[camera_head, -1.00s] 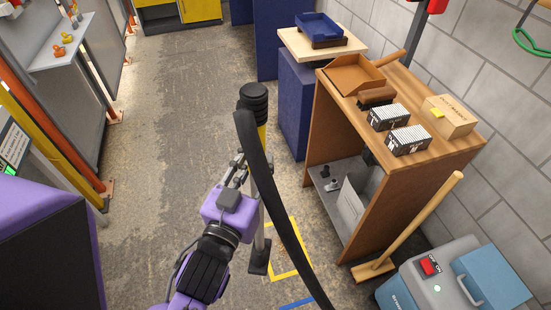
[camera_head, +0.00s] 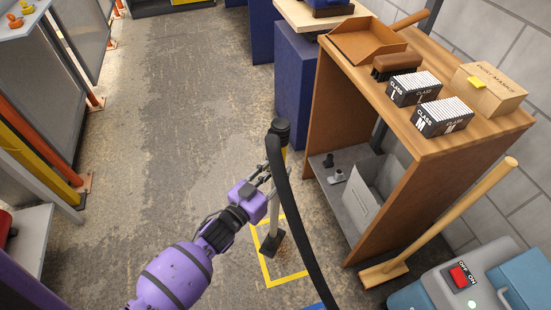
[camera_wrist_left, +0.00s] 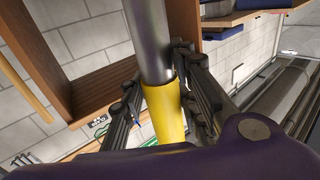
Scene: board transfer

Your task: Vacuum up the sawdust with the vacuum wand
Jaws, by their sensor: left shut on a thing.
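The vacuum wand (camera_head: 274,211) stands nearly upright, with a black top, a yellow grip and a metal tube. Its flat black nozzle (camera_head: 271,243) is at floor level, at the upper left part of a yellow outline (camera_head: 289,281) on the floor. A black hose (camera_head: 290,215) runs from the wand's top down toward the bottom edge. My left gripper (camera_head: 266,182) is shut on the wand; the left wrist view shows its fingers on both sides of the yellow grip (camera_wrist_left: 165,112). I cannot clearly make out sawdust on the floor. My right gripper is not in view.
A grey and blue vacuum unit (camera_head: 445,285) with a red switch and green light stands at lower right. A broom (camera_head: 450,215) leans by the wooden bench (camera_head: 405,200), which holds boxes, a brush and a dustpan. Open floor (camera_head: 170,120) lies to the left.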

